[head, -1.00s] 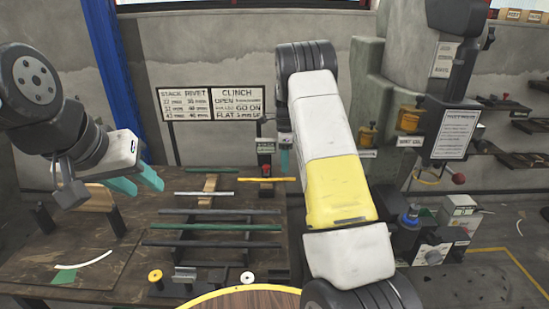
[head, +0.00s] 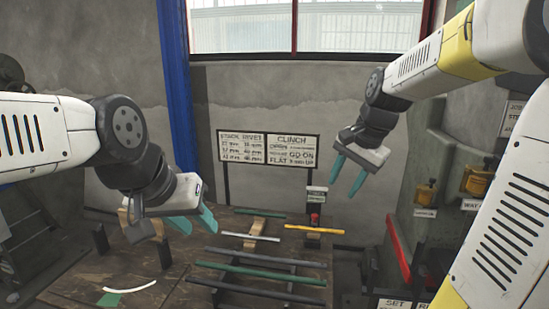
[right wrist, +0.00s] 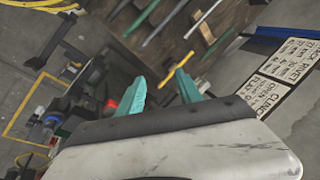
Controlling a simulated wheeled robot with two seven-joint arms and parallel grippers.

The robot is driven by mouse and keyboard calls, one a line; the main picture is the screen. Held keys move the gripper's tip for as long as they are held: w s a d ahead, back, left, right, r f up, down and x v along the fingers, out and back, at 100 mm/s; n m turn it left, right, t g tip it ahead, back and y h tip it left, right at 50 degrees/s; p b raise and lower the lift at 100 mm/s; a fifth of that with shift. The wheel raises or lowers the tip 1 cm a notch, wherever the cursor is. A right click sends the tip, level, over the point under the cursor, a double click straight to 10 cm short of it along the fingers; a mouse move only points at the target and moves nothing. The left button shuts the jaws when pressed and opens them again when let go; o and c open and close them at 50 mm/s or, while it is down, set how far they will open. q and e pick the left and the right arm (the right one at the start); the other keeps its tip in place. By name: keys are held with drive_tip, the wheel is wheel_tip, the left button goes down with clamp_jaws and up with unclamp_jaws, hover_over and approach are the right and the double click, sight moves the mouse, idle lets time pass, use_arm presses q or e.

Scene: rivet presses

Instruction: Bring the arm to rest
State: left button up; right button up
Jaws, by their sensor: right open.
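My right gripper (head: 346,176) hangs in the air right of centre in the head view, in front of the grey wall and above the table's back right. Its two teal fingers point down, apart and empty; they also show in the right wrist view (right wrist: 161,82). My left gripper (head: 195,222) is over the table's left part in the head view. Its teal fingers are apart with nothing visible between them.
The dark table (head: 235,292) carries a yellow strip (head: 314,229), a green bar (head: 273,275) and other bars on a rack. A sign board (head: 268,148) stands behind. A grey press (head: 460,140) is at the right, partly behind my right arm.

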drive_tip(key=s+a+n+t, duration=0.2)
drive_tip(key=s+n, duration=0.6)
drive_tip(key=s, duration=0.9)
drive_tip(key=shift+a+n, duration=0.4)
drive_tip(key=shift+a, duration=0.05)
